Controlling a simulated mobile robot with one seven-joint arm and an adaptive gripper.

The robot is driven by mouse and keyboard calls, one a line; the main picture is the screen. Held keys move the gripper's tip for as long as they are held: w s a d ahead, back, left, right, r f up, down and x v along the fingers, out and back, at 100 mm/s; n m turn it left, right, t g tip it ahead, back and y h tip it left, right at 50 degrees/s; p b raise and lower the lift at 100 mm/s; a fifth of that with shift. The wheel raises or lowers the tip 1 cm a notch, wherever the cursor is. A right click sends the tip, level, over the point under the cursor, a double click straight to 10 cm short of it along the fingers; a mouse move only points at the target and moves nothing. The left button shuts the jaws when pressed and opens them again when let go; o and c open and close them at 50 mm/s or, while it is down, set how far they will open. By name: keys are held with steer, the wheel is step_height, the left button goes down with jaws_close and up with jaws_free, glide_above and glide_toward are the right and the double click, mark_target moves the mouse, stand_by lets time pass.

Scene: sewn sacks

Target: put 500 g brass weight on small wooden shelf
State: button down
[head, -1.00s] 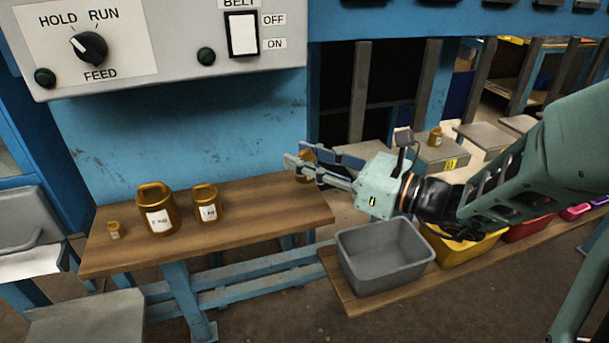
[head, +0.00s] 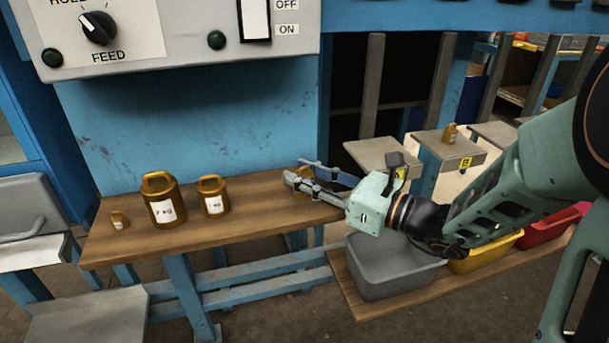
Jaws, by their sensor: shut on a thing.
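My gripper (head: 298,179) is shut on a brass weight (head: 299,195), mostly hidden behind the fingers, so its label cannot be read. I take it as the 500 g weight. It is at the right end of the small wooden shelf (head: 262,208); I cannot tell whether its base touches the board. On the shelf's left half stand a large brass weight (head: 163,200), a middle-sized one marked 1 kg (head: 214,196) and a very small one (head: 119,220), all upright. The middle of the shelf is bare.
A control box (head: 180,40) hangs above the shelf's left part. A grey bin (head: 385,270), a yellow bin (head: 487,252) and a red bin (head: 550,230) stand lower right. Another brass weight (head: 450,133) sits on a grey-topped stand (head: 436,148) behind.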

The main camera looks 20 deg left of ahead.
steer(key=c, duration=1.8)
jaws_free()
steer(key=shift+f, duration=0.1)
steer(key=shift+d+r, duration=0.2)
steer(key=shift+r, duration=0.05)
steer(key=p+v, duration=0.2)
steer(key=v, duration=0.9)
steer(key=shift+s+d+p, duration=0.2)
steer(key=shift+d+p, duration=0.1)
steer(key=shift+f, duration=0.1)
